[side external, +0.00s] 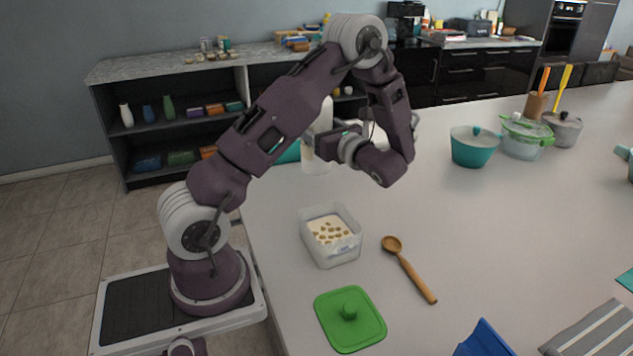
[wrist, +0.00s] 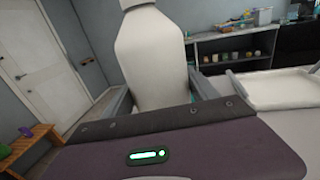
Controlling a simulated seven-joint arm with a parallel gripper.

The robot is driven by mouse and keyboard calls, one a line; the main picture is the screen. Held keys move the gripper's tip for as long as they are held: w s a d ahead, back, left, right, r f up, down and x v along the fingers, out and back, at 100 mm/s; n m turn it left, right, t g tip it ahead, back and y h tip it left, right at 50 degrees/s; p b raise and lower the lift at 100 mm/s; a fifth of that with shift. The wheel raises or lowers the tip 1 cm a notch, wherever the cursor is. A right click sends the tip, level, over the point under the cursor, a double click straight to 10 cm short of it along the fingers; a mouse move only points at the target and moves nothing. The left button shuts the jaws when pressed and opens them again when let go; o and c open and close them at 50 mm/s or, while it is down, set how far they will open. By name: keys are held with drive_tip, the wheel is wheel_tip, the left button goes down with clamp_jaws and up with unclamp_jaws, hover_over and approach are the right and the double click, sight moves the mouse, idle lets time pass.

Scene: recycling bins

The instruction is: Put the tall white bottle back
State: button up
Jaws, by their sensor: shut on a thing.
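The tall white bottle (wrist: 152,60) stands upright between my gripper's fingers in the wrist view. In the side view the white bottle (side external: 317,150) is partly hidden behind my arm, near the far left edge of the counter. My gripper (side external: 322,142) is shut on the bottle, and its fingers also show on both sides of it in the wrist view (wrist: 158,95). Whether the bottle's base touches the counter is not clear.
A clear container with pale food (side external: 331,236), a wooden spoon (side external: 408,268) and a green lid (side external: 350,319) lie on the near counter. A teal pot (side external: 474,147) and other pots stand at the back right. The counter's middle is clear.

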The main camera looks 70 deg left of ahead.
wheel_tip(320, 180, down, 8)
drive_tip(key=shift+r, duration=0.15)
drive_tip(key=o, duration=1.6)
drive_tip(key=shift+o, duration=0.2)
